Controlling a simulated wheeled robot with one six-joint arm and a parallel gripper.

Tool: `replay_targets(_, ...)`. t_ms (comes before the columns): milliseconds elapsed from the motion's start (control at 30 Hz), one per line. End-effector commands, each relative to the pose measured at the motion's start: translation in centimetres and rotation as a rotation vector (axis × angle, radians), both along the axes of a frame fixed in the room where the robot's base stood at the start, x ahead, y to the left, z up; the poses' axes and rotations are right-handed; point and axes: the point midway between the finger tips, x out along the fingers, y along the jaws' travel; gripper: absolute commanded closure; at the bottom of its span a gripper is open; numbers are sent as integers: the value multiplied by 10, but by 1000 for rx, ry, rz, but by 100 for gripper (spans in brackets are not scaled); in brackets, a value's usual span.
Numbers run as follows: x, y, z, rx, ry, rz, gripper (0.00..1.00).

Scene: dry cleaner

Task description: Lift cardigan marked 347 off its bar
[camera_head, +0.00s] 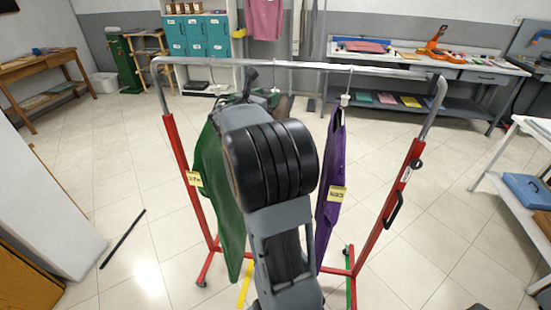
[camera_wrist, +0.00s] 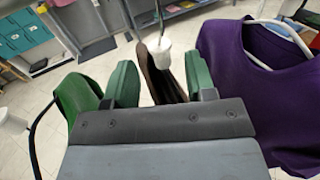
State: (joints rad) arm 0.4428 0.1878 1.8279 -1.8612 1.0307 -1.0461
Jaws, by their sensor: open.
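A purple garment (camera_head: 329,190) hangs at the right, with a yellow tag (camera_head: 338,194). I cannot read either number. A brown garment (camera_wrist: 160,78) hangs between them, mostly hidden by my arm in the head view; no tag of it shows. My gripper (camera_wrist: 161,78) is open, its green fingers either side of the brown garment in the wrist view. A white hanger collar (camera_wrist: 166,60) shows between the fingertips; I cannot tell whether they touch it. Which garment is 347 is unclear.
The rack has red posts (camera_head: 400,190). In the wrist view, the purple garment (camera_wrist: 240,60) on its white hanger is close right of my fingers, and the green one (camera_wrist: 78,98) is close left. A workbench (camera_head: 430,63) stands behind the rack. A dark rod (camera_head: 122,239) lies on the floor.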

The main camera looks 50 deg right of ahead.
Motion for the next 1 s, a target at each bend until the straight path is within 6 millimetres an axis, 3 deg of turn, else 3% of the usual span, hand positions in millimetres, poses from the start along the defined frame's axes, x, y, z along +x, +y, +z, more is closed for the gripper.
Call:
replay_targets(400, 8, -45, -3, 0, 0, -1, 50)
replay_targets(733, 9, -51, -4, -1, -1, 0, 50)
replay_targets(1000, 9, -51, -4, -1, -1, 0, 74)
